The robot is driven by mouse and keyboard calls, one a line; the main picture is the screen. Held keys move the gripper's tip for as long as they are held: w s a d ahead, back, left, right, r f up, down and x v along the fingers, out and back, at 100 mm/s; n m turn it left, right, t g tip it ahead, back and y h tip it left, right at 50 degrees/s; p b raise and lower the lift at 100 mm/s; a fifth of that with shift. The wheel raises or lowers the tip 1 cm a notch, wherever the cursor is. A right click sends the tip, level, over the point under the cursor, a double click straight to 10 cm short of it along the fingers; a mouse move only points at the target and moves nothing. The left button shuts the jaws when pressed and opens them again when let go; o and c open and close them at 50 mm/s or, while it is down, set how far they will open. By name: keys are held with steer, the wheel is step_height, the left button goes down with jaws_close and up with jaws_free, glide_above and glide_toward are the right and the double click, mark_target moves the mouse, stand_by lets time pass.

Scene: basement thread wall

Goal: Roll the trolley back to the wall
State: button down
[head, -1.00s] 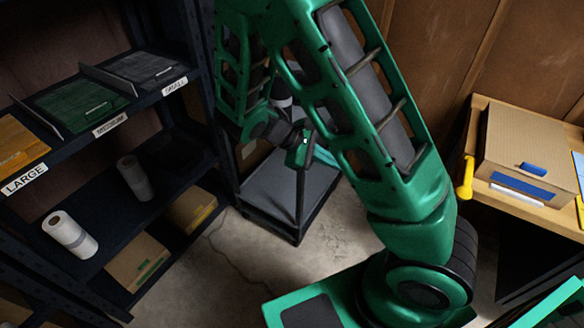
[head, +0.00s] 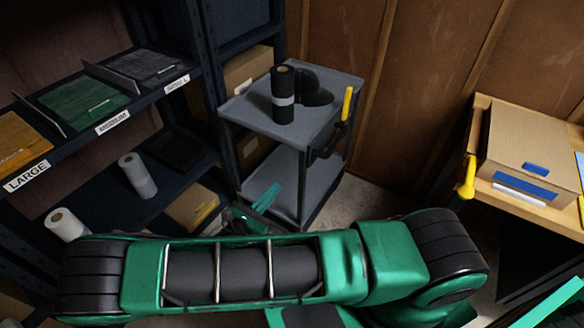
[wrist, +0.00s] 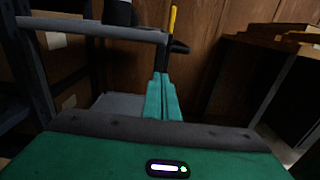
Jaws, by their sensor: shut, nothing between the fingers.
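The grey two-shelf trolley (head: 325,117) stands upright at the back, between the dark shelving and the brown wooden wall, close to the wall. A yellow-gripped handle (head: 347,104) rises at its right side. My gripper (head: 266,197), with teal fingers, is low in front of the trolley's lower shelf. In the wrist view my gripper (wrist: 162,98) has its fingers together and empty, pointing toward the trolley (wrist: 95,31). I cannot tell whether the fingertips touch the trolley. My arm hides the floor in front.
A black roll (head: 283,82) with a grey band and a dark rounded object (head: 315,87) sit on the trolley's top. Shelving (head: 214,60) with labelled bins stands left. A workbench (head: 482,183) with a cardboard box (head: 530,142) stands right. Some floor shows right of the trolley.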

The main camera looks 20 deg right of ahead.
mark_target(301, 159)
steer(key=x, duration=1.4)
steer(key=shift+w+a+f, duration=0.1)
steer(key=shift+a, duration=0.05)
steer(key=shift+w, duration=0.1)
